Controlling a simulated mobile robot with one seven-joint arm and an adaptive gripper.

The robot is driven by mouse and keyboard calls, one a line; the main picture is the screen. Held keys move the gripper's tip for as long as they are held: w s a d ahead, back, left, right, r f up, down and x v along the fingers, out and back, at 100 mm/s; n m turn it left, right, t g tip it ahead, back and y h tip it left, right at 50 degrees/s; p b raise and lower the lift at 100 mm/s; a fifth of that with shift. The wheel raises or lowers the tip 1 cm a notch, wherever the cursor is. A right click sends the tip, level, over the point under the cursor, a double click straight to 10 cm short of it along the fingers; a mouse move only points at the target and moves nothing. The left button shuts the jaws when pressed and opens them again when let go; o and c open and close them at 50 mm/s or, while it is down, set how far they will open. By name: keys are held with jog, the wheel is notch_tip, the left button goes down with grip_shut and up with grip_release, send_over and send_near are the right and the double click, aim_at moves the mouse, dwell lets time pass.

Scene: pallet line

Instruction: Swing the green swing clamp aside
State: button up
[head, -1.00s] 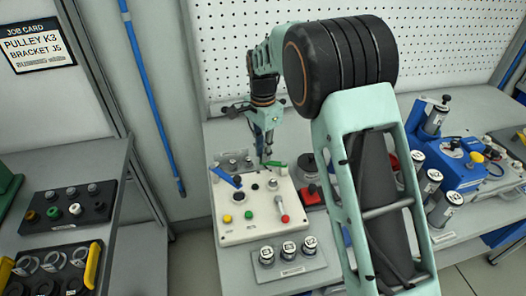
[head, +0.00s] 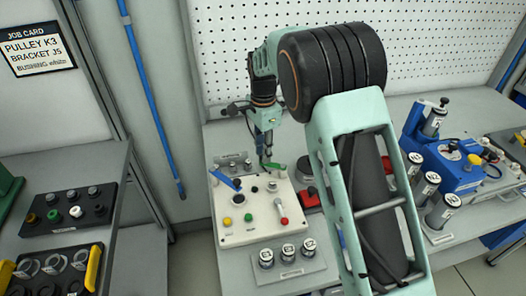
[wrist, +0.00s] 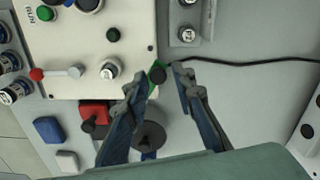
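The green swing clamp (head: 276,167) is at the back right edge of the white control panel (head: 262,230). In the wrist view a small part of the green clamp (wrist: 157,74) shows at the panel's edge, close to the left finger. My gripper (head: 266,157) points down at the clamp. In the wrist view my gripper (wrist: 164,76) has its fingers apart, with the clamp's end near the gap between the tips. I cannot tell whether a finger touches it. Part of the clamp is hidden by the finger.
A blue lever (head: 225,180) stands at the panel's back left. A red-tipped lever (head: 281,212) and buttons sit on the panel. A red block (wrist: 94,113) and a dark round knob (wrist: 149,136) lie beside it. A tray of labelled cylinders (head: 289,272) is in front.

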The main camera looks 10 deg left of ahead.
jog(key=shift+o, duration=0.7)
notch_tip(320, 180, up, 12)
